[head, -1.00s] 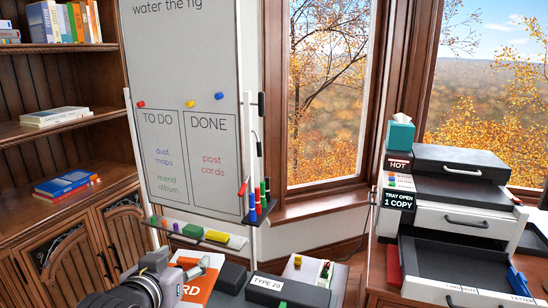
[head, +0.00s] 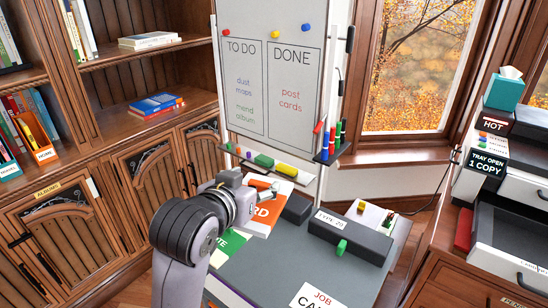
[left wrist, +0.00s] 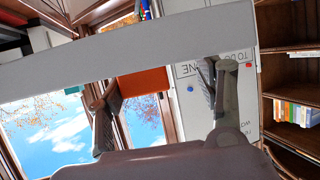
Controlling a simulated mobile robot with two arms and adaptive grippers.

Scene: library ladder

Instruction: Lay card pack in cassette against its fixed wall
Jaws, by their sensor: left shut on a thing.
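The orange-and-white card pack (head: 262,222), with the letters "RD" showing, is at the far edge of the grey table. My left gripper (head: 266,186) is at its top and shut; the arm hides part of the pack. In the left wrist view, the two fingers (left wrist: 165,85) have an orange piece between them, and a long pale slab crosses in front. The open dark tray (head: 514,232) of the printer at right is cut off by the picture's edge; I cannot tell whether it is the cassette. My right gripper is not in view.
A dark "TYPE 20" box (head: 350,238) with a green block is on the grey table (head: 280,265). A green-and-white pack (head: 228,246) is beside my arm, and a white "JOB" card (head: 318,297) is at the front. The whiteboard (head: 275,85) stands behind; bookshelves are left.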

